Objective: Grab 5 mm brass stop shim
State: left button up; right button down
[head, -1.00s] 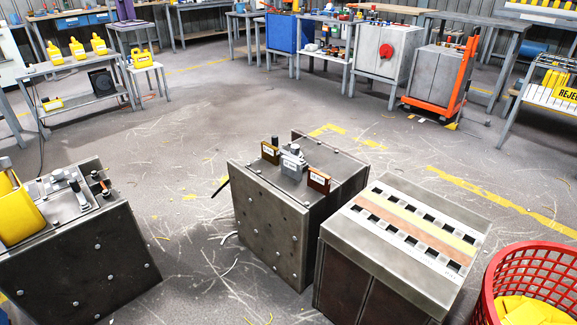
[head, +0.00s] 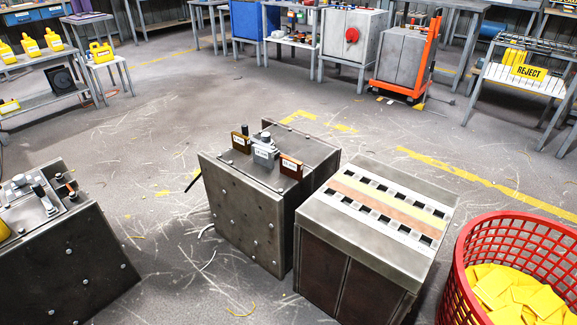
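Three small labelled blocks stand in a row on top of the middle metal block. They are a dark brass-coloured one (head: 241,142) at the left, a grey one (head: 264,156) in the middle and a copper-brown one (head: 291,168) at the right. Their white labels are too small to read, so I cannot tell which is the 5 mm brass stop shim. A grey knobbed fitting (head: 265,138) stands just behind the grey block. Neither of my grippers is in view.
A slotted-top metal block (head: 333,240) stands close right of the middle block (head: 240,205). A red basket (head: 463,265) with yellow pieces is at right front. A metal block with clamps (head: 70,260) is at left. Floor behind is open, up to benches and a reject rack (head: 515,88).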

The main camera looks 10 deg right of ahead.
aim_at(240, 142)
jog(key=i+j+z, duration=0.15)
jog(key=z, duration=0.25)
jog(key=i+j+z, duration=0.1)
jog(key=z, duration=0.3)
jog(key=i+j+z, duration=0.1)
jog(key=j+z, duration=0.5)
jog(key=z, duration=0.2)
